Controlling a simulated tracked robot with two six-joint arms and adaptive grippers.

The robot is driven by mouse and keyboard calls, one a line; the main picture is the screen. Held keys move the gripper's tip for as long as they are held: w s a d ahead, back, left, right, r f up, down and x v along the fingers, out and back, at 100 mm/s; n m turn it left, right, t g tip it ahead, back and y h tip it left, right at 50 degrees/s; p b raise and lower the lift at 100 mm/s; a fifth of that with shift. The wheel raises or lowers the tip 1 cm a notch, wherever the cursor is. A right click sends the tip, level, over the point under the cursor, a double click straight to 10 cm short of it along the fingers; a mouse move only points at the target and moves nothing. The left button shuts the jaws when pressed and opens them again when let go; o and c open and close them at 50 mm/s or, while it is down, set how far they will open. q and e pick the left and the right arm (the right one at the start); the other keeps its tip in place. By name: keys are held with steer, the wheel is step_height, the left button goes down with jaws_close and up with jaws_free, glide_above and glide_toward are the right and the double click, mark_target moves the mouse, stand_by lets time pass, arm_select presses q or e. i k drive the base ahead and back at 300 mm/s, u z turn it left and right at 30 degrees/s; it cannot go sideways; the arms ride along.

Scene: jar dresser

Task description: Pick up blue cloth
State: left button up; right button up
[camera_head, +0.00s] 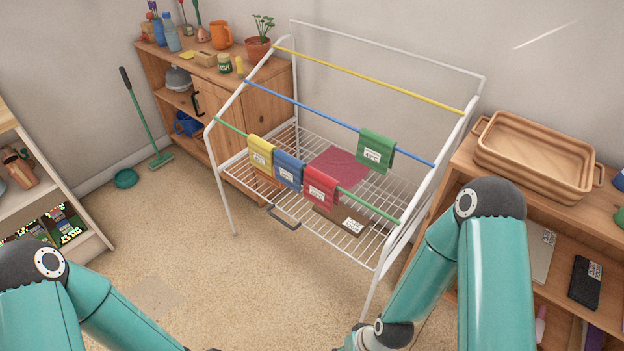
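The blue cloth (288,171) hangs folded over the green front bar (354,195) of a white drying rack, with a pale label on its front. It hangs between a yellow cloth (260,152) on its left and a red cloth (320,187) on its right. My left arm comes in at the lower left and my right arm at the lower right, in front of the rack. Both grippers are below the picture's bottom edge. Neither arm touches the blue cloth.
A green cloth (375,151) hangs on the blue middle bar (315,114). A dark red cloth (338,168) lies on the wire shelf. A wooden dresser (270,85) stands behind left; a basket (535,158) sits on a shelf unit at right. The carpet in front is clear.

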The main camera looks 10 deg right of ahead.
mark_target(287, 169)
steer(key=u, duration=0.2)
steer(key=i, duration=0.85)
steer(key=z, duration=0.1)
